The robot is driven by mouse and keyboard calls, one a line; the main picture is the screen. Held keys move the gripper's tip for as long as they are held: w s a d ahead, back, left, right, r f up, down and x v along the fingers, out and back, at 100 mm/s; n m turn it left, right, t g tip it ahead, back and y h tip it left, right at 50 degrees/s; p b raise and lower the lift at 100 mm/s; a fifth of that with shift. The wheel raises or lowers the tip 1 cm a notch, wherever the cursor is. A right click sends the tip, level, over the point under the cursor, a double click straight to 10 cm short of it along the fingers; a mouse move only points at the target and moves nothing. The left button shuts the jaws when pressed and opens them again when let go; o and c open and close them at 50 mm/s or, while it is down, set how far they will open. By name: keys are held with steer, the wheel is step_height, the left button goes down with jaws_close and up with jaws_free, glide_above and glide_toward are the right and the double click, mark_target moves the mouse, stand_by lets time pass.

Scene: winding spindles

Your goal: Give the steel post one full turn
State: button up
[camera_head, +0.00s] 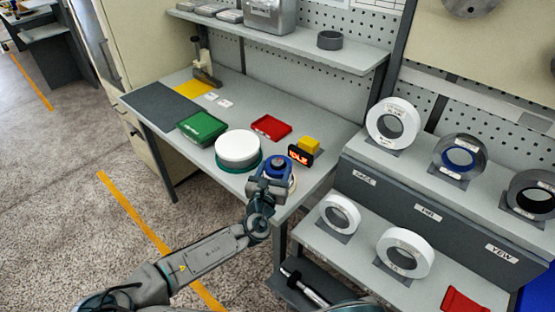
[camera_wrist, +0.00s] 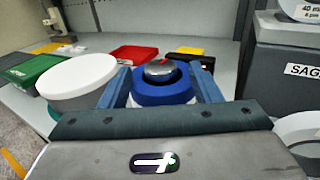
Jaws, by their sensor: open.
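In the head view the post (camera_head: 278,161) is at the front right corner of the workbench, partly hidden by my gripper. My gripper (camera_wrist: 161,78) is open, with one blue finger on each side of the post and collar. I cannot tell whether the fingers touch the collar. The gripper also shows in the head view (camera_head: 271,180).
A white drum on a green base (camera_head: 238,147) stands close on the left. A small display with orange lettering (camera_head: 300,156) and a yellow block (camera_head: 310,145) are just behind. Green (camera_head: 202,128) and red trays (camera_head: 271,127) lie farther back. Shelves of rings (camera_head: 387,189) stand at right.

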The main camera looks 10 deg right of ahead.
mark_target(276, 166)
steer(key=shift+p+x, duration=0.4)
steer(key=shift+x, duration=1.5)
steer(key=c, duration=1)
